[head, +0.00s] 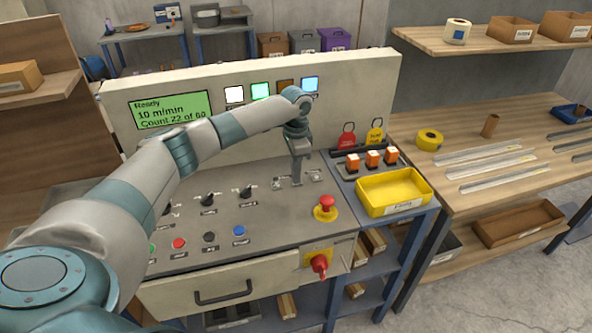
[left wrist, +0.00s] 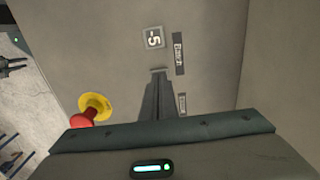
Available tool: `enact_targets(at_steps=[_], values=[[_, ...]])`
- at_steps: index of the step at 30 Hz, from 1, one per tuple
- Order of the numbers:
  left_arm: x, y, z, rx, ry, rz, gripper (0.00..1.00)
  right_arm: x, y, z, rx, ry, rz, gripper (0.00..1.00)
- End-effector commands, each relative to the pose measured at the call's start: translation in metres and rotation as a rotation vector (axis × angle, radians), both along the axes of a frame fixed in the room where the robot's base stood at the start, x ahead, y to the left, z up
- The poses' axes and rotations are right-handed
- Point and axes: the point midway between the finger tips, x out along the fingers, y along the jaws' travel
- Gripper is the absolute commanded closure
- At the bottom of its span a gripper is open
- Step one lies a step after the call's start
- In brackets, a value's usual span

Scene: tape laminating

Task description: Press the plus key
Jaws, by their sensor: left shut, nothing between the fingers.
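My left gripper (head: 297,183) points straight down over the console top, between two small keys. It is shut and empty; its narrow fingertips also show in the left wrist view (left wrist: 158,75). A key marked "-5" (left wrist: 153,37) lies just beyond the fingertips in that view, and it is the left small key (head: 278,185) in the head view. The right small key (head: 317,177) has a marking too small to read in the head view; no plus sign is legible. In the left wrist view that side is hidden by the gripper body. I cannot tell whether the fingertips touch the panel.
A red emergency button (head: 326,203) on a yellow base stands close in front and right of the gripper. Black knobs (head: 208,200) are left. The upright panel's display (head: 168,112) reads "Ready".

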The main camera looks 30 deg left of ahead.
Motion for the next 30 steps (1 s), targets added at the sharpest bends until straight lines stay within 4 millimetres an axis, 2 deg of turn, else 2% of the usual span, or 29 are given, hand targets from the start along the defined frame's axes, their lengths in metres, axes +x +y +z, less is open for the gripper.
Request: enact_targets(at_steps=[11,19,30], values=[[0.0,0.0,-0.003,0.0,0.0,0.0,1.0,0.0,0.0,0.001,0.0,0.0,0.0,0.69],[-0.001,-0.001,-0.022,-0.002,0.004,0.0,1.0,0.0,0.0,0.005,0.0,0.0,0.0,0.69],[-0.003,-0.002,-0.028,-0.001,0.013,-0.003,1.0,-0.001,0.0,0.004,0.0,0.001,0.0,0.69]])
